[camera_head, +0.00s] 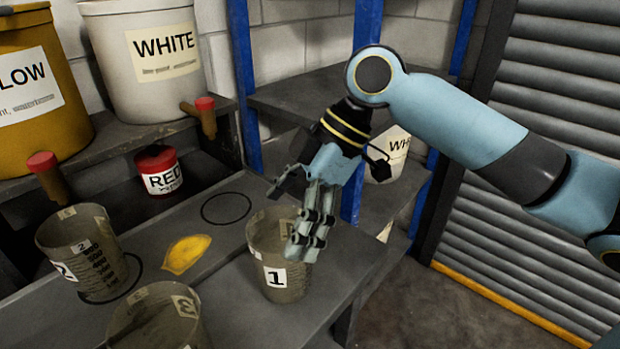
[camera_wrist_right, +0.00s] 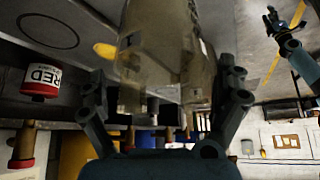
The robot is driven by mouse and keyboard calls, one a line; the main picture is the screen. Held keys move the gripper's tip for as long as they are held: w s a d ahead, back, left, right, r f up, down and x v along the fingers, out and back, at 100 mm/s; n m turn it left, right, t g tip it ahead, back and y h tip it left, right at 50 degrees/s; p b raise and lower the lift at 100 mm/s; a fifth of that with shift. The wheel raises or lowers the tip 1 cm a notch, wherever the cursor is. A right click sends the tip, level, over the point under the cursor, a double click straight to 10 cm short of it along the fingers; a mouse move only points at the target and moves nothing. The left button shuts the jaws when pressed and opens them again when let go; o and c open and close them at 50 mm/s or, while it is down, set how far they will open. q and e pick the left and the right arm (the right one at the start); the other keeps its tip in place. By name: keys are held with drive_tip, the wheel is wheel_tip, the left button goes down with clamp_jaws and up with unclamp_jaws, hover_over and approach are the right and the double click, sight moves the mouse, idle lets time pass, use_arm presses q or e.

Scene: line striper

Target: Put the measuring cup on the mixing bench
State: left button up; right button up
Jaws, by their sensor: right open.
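Three translucent measuring cups are in the head view. Cup 1 (camera_head: 277,274) stands upright at the right end of the grey bench (camera_head: 236,308). Cup 2 (camera_head: 83,252) stands at the left by a black ring, and cup 3 (camera_head: 157,318) is cut off at the bottom. My right gripper (camera_head: 290,212) is open at cup 1's rim, with one set of fingers in front of its right side. In the wrist view a cup (camera_wrist_right: 165,50) sits between the open fingers; contact is unclear. My left gripper (camera_wrist_right: 284,26) shows small at the wrist view's upper right.
A yellow paint puddle (camera_head: 187,254) and an empty black ring (camera_head: 226,208) lie on the bench. A small RED pot (camera_head: 159,172) and large WHITE (camera_head: 150,85) and yellow (camera_head: 35,115) tubs stand behind. Blue posts and a shelf are near my right arm.

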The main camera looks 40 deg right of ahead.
drive_tip(key=p+v, duration=0.1)
drive_tip(key=v, duration=0.8)
drive_tip(key=shift+d+r, duration=0.15)
drive_tip(key=shift+r, duration=0.1)
drive_tip(key=shift+s+f, duration=0.1)
drive_tip(key=shift+s, duration=0.1)
